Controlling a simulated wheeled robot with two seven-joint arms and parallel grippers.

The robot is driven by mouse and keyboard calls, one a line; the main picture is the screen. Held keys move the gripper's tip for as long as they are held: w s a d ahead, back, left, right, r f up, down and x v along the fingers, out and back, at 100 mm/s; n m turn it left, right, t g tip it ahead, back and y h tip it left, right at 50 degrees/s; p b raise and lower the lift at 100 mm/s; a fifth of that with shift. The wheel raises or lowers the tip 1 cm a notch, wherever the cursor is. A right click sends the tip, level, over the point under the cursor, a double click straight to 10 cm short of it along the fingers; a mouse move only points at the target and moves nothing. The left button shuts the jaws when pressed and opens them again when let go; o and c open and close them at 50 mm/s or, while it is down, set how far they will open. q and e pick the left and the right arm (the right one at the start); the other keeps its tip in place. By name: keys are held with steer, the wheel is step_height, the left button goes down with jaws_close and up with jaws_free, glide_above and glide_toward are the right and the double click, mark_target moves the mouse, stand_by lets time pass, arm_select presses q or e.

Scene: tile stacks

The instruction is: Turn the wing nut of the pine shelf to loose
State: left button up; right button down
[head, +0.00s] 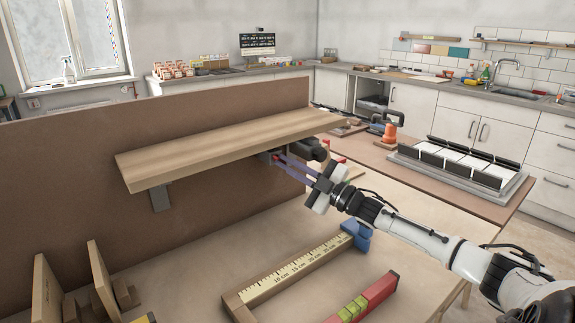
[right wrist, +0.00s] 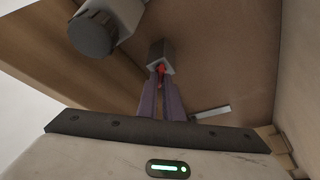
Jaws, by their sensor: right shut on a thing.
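The pine shelf (head: 225,142) juts out level from an upright brown board (head: 60,170). A grey bracket (head: 159,198) shows under its left part and another bracket (head: 266,155) under its right part. The red wing nut (right wrist: 161,70) sits at a grey block (right wrist: 160,54) in the right wrist view, mostly hidden between my fingertips. My right gripper (head: 280,158) reaches under the shelf's right part from the right. Its purple fingers (right wrist: 161,84) are shut on the wing nut. The nut's turn angle cannot be told. My left gripper is not in view.
A dark grey cylinder (right wrist: 92,35) is close by the fingers, under the shelf. On the bench below lie a wooden bar with a measuring scale (head: 290,275) and a red level (head: 365,300). Upright wooden pieces (head: 100,280) stand at the left.

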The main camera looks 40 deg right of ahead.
steer(key=n, duration=0.2)
steer(key=n+g+y+p, duration=0.1)
steer(key=n, duration=0.2)
steer(key=shift+d+r+g, duration=0.1)
steer(key=shift+r+g, duration=0.05)
steer(key=shift+g, duration=0.15)
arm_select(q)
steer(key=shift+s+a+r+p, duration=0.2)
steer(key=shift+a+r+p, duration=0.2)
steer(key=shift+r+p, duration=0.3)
arm_select(e)
steer(key=shift+n+g, duration=0.6)
steer(key=shift+n, duration=0.7)
steer(key=c, duration=1.9)
jaws_free()
